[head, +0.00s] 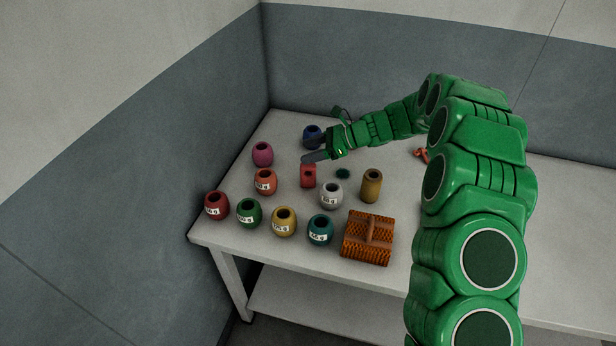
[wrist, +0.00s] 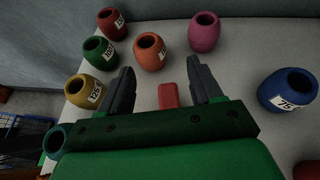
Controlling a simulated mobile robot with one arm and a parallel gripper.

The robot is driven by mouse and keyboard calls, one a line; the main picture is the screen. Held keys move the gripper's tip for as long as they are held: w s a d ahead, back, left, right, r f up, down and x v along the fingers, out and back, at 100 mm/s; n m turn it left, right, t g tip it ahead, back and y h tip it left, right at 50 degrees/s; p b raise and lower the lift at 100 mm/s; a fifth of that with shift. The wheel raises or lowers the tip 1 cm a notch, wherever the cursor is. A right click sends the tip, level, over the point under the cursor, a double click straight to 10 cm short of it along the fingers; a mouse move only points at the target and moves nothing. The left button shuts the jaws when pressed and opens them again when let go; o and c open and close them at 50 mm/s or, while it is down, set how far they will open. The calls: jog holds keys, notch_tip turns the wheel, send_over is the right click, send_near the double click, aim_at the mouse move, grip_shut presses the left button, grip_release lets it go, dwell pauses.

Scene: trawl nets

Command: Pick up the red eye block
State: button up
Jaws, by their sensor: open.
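The red eye block (head: 308,177) stands on the table among several barrel-shaped floats, with a dark hole showing on its face. In the wrist view the red block (wrist: 168,95) sits between the two dark fingers, nearer the right one, with gaps on both sides. My gripper (head: 313,157) is at the far side of the block in the head view, its fingertip close to the block's top. In the wrist view my gripper (wrist: 160,66) is open and holds nothing. I cannot tell its exact height over the block.
Around the block are a blue float (head: 312,136), a pink float (head: 262,154), an orange float (head: 265,182) and a white float (head: 331,195). Walls rise behind.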

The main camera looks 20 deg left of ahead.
aim_at(303, 169)
jog(key=shift+w+f, duration=0.1)
jog(key=shift+f, duration=2.2)
notch_tip(303, 169, down, 3)
jog(key=shift+a+r, duration=0.1)
jog(key=shift+a, duration=0.05)
jog(key=shift+x, duration=0.75)
jog(key=shift+a, duration=0.55)
jog(key=c, duration=1.1)
